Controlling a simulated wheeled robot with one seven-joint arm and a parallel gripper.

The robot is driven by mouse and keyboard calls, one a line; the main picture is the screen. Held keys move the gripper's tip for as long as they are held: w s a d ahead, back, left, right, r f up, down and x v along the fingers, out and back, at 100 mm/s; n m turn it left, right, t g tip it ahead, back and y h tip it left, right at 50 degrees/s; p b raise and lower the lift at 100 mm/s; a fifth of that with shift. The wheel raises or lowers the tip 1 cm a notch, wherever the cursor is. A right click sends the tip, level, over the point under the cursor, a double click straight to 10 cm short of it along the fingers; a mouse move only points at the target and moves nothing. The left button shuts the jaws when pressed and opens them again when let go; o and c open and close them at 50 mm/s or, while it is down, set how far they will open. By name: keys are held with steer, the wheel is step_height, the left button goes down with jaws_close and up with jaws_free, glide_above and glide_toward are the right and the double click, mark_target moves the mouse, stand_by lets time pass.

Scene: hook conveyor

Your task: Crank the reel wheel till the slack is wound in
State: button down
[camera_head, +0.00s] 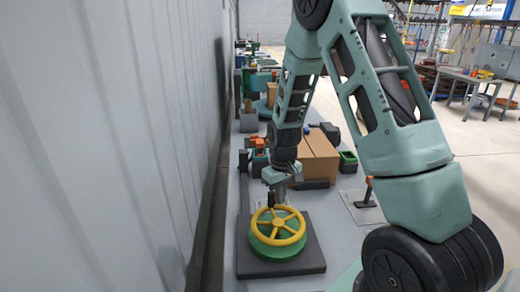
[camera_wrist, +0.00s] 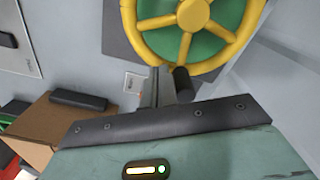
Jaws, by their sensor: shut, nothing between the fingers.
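The yellow reel wheel (camera_head: 277,226) sits flat on a green drum (camera_head: 272,247) on a dark square base (camera_head: 310,255). Its spokes and hub (camera_wrist: 194,14) fill the top of the wrist view, over the green drum (camera_wrist: 206,46). A dark upright crank handle (camera_head: 270,199) stands at the wheel's far rim; it shows in the wrist view (camera_wrist: 183,84) too. My gripper (camera_head: 281,199) points down beside this handle. In the wrist view its grey fingers (camera_wrist: 159,84) are shut and empty, just left of the handle; contact cannot be told. No line or slack is visible.
A cardboard box (camera_head: 318,158) and a green bin (camera_head: 348,161) stand beyond the reel. A plate with a lever (camera_head: 367,194) lies to the right. A grey wall (camera_head: 110,150) runs close along the left. Open floor (camera_head: 480,150) shows at right.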

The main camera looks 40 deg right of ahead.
mark_target(269, 194)
steer(key=shift+w+a+p, duration=0.15)
steer(key=shift+w+a, duration=0.35)
steer(key=shift+a, duration=0.3)
steer(key=shift+w+a+p, duration=0.15)
steer(key=shift+w+a, duration=0.35)
steer(key=shift+a, duration=0.3)
steer(key=shift+a, duration=1.8)
